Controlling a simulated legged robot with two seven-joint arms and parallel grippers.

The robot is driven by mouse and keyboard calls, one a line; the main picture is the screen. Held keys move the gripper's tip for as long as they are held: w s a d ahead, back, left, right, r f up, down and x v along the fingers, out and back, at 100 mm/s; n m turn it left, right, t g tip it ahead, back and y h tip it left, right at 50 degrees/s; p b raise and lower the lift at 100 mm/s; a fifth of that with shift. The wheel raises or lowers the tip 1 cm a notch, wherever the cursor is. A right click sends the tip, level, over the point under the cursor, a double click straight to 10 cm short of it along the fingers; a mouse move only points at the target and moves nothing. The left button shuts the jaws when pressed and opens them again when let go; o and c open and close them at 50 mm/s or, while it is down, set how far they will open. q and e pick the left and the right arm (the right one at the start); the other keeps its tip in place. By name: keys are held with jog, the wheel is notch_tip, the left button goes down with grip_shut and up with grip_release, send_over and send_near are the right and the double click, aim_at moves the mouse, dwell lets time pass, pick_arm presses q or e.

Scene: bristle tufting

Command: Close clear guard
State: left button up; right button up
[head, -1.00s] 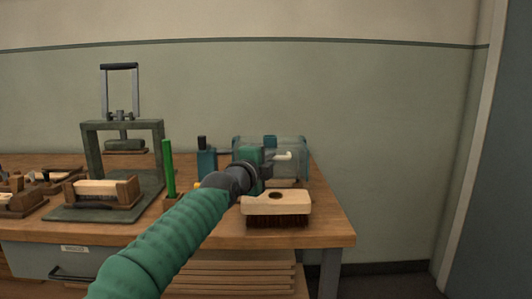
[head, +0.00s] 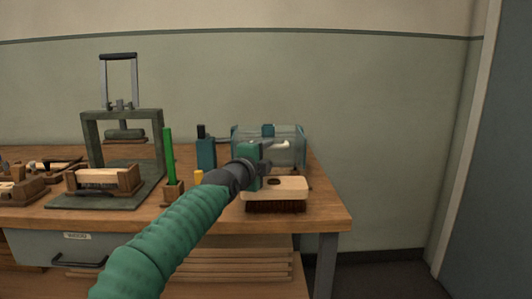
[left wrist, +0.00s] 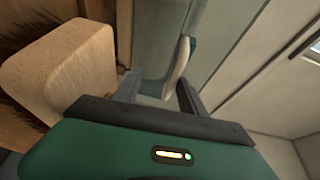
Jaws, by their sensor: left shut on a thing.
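The clear guard (head: 292,145) is a see-through rounded cover with teal parts around it, at the back right of the bench in the head view. Its pale handle (head: 279,147) sticks out at the front; it also shows in the left wrist view (left wrist: 178,65), between the fingers. My left gripper (head: 268,163) is at the guard's front, shut on this handle. Its fingers (left wrist: 158,92) show on either side of the handle in the wrist view. How far the guard is swung I cannot tell. My right gripper is out of view.
A wooden brush block (head: 275,188), bristles down, is just in front of my left gripper and fills the wrist view's left side. A green rod (head: 168,155), a teal post (head: 206,152) and a press (head: 122,115) stand to the left. The bench (head: 325,205) is clear at its right edge.

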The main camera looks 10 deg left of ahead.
pick_arm(q)
jog(key=shift+w+f, duration=0.1)
jog(key=shift+f, duration=0.3)
jog(key=shift+a+f, duration=0.1)
jog(key=shift+a, duration=0.05)
jog(key=b+v, duration=0.2)
jog(key=v, duration=0.7)
jog(key=shift+a, duration=0.15)
jog(key=d+b+v, duration=0.1)
jog(key=b+v, duration=0.6)
jog(key=b, duration=0.2)
jog(key=shift+s+a+r, duration=0.3)
jog(key=shift+s, duration=0.1)
